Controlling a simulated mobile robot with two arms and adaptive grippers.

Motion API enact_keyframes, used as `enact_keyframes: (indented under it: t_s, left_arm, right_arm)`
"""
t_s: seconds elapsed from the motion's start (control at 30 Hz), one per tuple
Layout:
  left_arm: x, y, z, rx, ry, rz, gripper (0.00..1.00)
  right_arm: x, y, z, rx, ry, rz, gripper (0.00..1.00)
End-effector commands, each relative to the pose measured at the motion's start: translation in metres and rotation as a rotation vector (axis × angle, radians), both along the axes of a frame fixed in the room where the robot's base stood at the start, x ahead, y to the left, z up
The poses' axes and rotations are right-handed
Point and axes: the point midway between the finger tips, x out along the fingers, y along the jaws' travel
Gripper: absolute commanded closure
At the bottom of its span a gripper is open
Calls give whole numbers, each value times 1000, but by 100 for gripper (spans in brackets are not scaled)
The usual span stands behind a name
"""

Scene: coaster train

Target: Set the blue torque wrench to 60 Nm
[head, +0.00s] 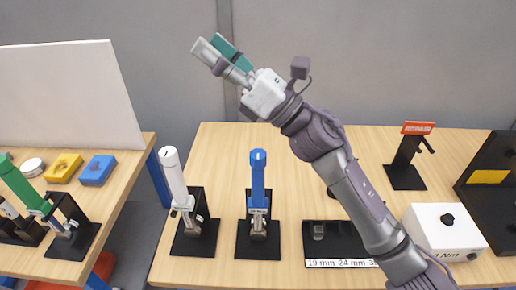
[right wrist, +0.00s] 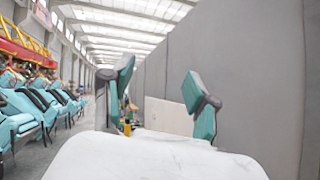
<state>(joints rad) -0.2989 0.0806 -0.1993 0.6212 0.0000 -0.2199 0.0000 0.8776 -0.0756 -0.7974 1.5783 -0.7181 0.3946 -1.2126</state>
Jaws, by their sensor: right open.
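The blue torque wrench (head: 258,178) stands upright in a black holder (head: 258,249) on the wooden table in the head view. A white torque wrench (head: 174,176) stands in a similar holder to its left, tilted a little. My right gripper (head: 213,52) is raised high above the table, up and to the left of the blue wrench and well apart from it. In the right wrist view its two teal fingers (right wrist: 160,90) are spread with nothing between them. The scale on the blue wrench is too small to read. My left gripper is not in view.
A green wrench (head: 28,188) stands on the left table, near yellow (head: 63,168) and blue blocks (head: 98,170). On the right table are a socket tray (head: 335,243) marked with sizes, a white box (head: 445,232) with a black knob and a red-topped stand (head: 405,165).

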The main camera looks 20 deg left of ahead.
Motion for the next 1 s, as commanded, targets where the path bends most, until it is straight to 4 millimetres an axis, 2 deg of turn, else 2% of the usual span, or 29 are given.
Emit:
enact_keyframes:
  t_s: [0.03, 0.1, 0.2, 0.27, 0.3, 0.4, 0.5, 0.63, 0.77, 0.87, 1.0]
  left_arm:
    - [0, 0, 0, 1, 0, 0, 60]
    - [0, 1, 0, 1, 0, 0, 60]
    - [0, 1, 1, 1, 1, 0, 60]
    - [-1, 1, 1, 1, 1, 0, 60]
    - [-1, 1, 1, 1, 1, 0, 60]
    - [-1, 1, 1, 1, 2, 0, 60]
    - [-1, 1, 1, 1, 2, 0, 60]
    - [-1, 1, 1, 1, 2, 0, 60]
    - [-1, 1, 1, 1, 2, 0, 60]
    - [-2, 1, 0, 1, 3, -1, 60]
    - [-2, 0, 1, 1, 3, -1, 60]
  right_arm:
    - [-30, 28, 8, -104, -263, 44, 41]
    - [-66, 57, -4, -247, -632, 120, 41]
    - [-91, 71, -40, -457, -1135, 262, 41]
    - [-90, 64, -61, -586, -1406, 371, 41]
    - [-82, 54, -72, -674, -1563, 450, 41]
    - [-55, 18, -80, -884, -1861, 663, 41]
    - [-31, -21, -67, -1061, -2022, 859, 41]
    - [-15, -56, -44, -1208, -2097, 1031, 41]
    - [-11, -70, -38, -1260, -2110, 1099, 41]
    - [-10, -71, -49, -1261, -2110, 1107, 41]
    - [-11, -71, -74, -1256, -2109, 1105, 41]
